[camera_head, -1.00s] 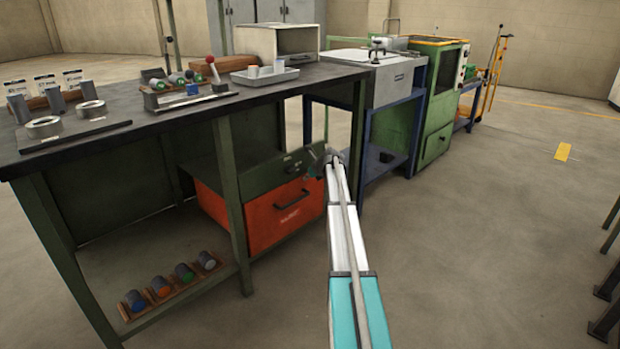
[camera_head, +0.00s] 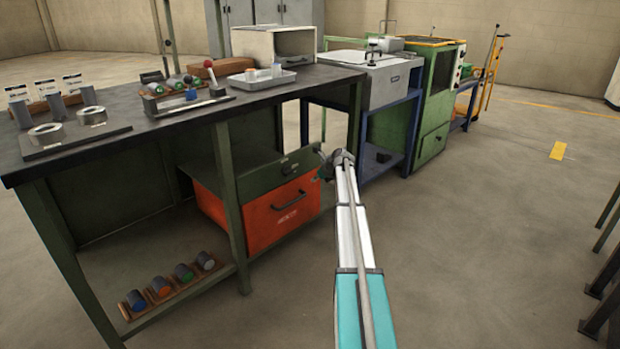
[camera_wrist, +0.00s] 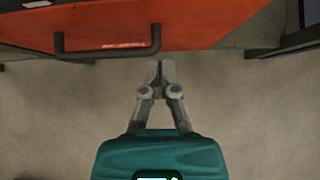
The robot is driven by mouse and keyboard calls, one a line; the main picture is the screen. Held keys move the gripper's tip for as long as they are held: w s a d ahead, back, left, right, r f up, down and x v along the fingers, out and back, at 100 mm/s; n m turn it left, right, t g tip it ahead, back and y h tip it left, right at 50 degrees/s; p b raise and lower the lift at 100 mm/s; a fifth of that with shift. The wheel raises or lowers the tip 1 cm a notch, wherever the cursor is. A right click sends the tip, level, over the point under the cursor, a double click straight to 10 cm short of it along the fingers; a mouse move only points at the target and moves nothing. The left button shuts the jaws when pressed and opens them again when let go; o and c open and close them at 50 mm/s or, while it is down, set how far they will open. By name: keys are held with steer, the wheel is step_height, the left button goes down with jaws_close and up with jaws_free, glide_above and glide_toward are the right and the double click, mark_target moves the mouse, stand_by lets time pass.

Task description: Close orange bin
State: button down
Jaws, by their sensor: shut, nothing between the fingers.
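The orange bin (camera_head: 262,226) sits under the workbench, below a green drawer (camera_head: 272,173). Its front carries a dark bar handle (camera_head: 289,201), and the bench leg hides part of its side. I cannot tell exactly how far it stands out. In the wrist view, the orange front (camera_wrist: 205,22) fills the top, with the handle (camera_wrist: 108,51) at upper left. My gripper (camera_wrist: 160,66) is shut and empty, just below and right of the handle's right end, apart from it. In the head view, my gripper (camera_head: 325,166) is by the bin's upper right corner.
The bench leg (camera_head: 229,190) stands left of the bin front. A low rack (camera_head: 165,300) with several coloured cylinders lies on the bench's lower shelf. A blue-framed stand (camera_head: 385,130) and a green machine (camera_head: 432,125) stand to the right. Open floor lies in front.

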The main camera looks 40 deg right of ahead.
steer(key=a+p+v, duration=0.1)
steer(key=p+v, duration=0.2)
steer(key=v, duration=0.3)
steer(key=shift+d+p, duration=0.4)
steer(key=shift+d, duration=0.1)
steer(key=s+a+n+g+p, duration=0.1)
steer(key=s+a+n+g, duration=0.3)
steer(key=a, duration=0.6)
steer(key=s+a+f+n+t+p, duration=0.1)
steer(key=s+a+n, duration=0.1)
steer(key=a+n, duration=0.65)
steer(key=s+a+n+g, duration=0.2)
steer(key=s+a+n, duration=0.1)
steer(key=a, duration=0.9)
steer(key=s+a+n+g+h+p, duration=0.2)
steer(key=s+a+n+g+p, duration=0.15)
steer(key=s+a+n, duration=1.65)
step_height(320, 180, up, 39)
steer(key=s+a+m+p, duration=0.1)
steer(key=s+p, duration=0.1)
steer(key=p, duration=3.5)
steer(key=shift+s+a+m, duration=0.15)
steer(key=shift+a+m, duration=0.05)
steer(key=shift+m, duration=0.15)
